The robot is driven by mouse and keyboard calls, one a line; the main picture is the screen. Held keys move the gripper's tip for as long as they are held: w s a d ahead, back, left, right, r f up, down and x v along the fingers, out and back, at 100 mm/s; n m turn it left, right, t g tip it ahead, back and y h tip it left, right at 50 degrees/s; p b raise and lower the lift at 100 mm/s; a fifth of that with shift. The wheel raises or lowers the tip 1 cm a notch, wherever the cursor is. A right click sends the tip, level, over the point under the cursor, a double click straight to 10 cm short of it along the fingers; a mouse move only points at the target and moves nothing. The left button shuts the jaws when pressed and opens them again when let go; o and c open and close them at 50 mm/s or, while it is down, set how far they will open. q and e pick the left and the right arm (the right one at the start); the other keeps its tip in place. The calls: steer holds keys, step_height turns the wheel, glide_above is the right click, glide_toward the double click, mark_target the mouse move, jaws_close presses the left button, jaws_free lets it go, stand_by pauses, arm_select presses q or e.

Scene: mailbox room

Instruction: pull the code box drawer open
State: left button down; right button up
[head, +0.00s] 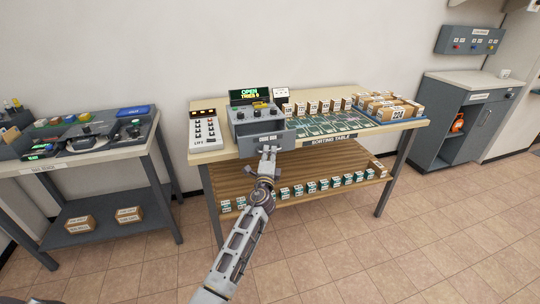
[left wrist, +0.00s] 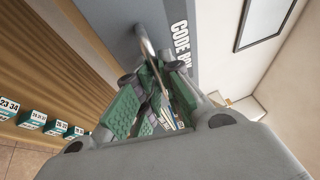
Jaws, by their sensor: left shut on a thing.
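The grey code box (head: 243,118) stands at the front left of the sorting table in the head view, with a lit display above it reading OPEN. Its drawer front (head: 254,143) faces me; I cannot tell how far it is out. My left gripper (head: 267,153) is at this front. In the left wrist view the drawer front (left wrist: 181,12) carries the label CODE BOX, and a metal handle (left wrist: 146,42) runs down to the green-padded fingers of my left gripper (left wrist: 155,95). The gripper is shut on the handle, which the fingers partly hide. My right gripper is not in view.
The sorting table (head: 415,123) holds a white keypad unit (head: 203,130) left of the box and several cartons (head: 390,108) to the right. Small boxes line its lower shelf (head: 250,213). Another table (head: 90,155) is at left, a grey cabinet (head: 465,110) at right. The floor in front is clear.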

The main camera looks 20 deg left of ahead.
arm_select(q)
steer(key=c, duration=1.9)
jaws_free()
steer(key=o, duration=0.3)
steer(key=shift+o, duration=0.2)
steer(key=v, duration=1.2)
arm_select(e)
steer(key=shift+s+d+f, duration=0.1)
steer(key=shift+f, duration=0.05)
